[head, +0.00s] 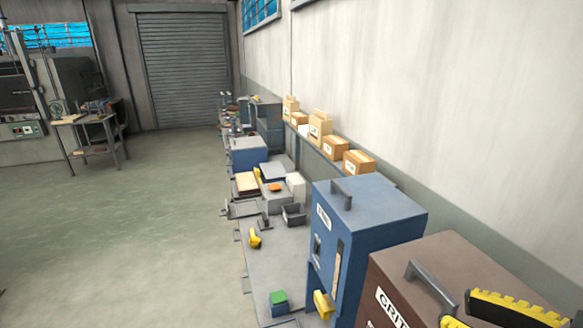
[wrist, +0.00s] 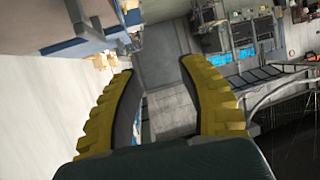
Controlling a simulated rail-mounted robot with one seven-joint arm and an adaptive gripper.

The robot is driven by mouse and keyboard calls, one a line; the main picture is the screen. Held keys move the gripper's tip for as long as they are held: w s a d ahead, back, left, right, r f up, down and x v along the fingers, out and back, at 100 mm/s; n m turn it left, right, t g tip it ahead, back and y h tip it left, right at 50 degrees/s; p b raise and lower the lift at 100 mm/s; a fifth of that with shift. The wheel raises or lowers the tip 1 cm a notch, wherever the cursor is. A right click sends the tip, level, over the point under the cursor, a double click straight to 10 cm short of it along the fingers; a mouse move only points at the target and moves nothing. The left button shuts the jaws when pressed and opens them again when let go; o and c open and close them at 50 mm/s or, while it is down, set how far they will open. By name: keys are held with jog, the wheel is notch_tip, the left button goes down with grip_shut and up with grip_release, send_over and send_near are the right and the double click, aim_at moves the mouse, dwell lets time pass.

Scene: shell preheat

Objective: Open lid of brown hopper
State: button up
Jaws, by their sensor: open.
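The brown hopper (head: 382,268) stands at the lower right of the head view, cut off by the frame edge. It has a white label with dark letters on its front and a grey bar handle (head: 432,284) on its top. The lid looks shut. My gripper (head: 461,307) has yellow ridged fingers and is just right of the handle in the head view, apart from it as far as I can tell. In the wrist view my gripper (wrist: 157,68) is open, with nothing between its fingers.
A blue hopper (head: 375,210) with its own top handle stands directly beyond the brown one. A yellow part (head: 323,304) juts from its lower front. Cardboard boxes (head: 320,125) sit on a ledge along the right wall. The floor (head: 150,220) on the left is open.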

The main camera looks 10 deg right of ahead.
jog(key=w+a+n+y+p, duration=0.1)
jog(key=w+a+y+p, duration=0.15)
jog(key=w+a, duration=0.65)
jog(key=w+a+n+y+p, duration=0.1)
jog(key=w+a+n+p, duration=0.15)
jog(key=a, duration=1.35)
jog(key=s+d+r+m+t+h, duration=0.3)
jog(key=s+r+t+h, duration=0.1)
jog(key=r, duration=0.2)
jog(key=s+d+r+m+t+h+p, duration=0.1)
jog(key=s+d+r+m+t+h, duration=0.2)
jog(key=r, duration=0.4)
jog(key=d+m+t+h, duration=0.1)
jog(key=t, duration=0.1)
jog(key=shift+s+d+r+t+h, duration=0.15)
jog(key=shift+s+r+t+h, duration=0.15)
jog(key=shift+s+h, duration=0.1)
jog(key=shift+m, duration=0.25)
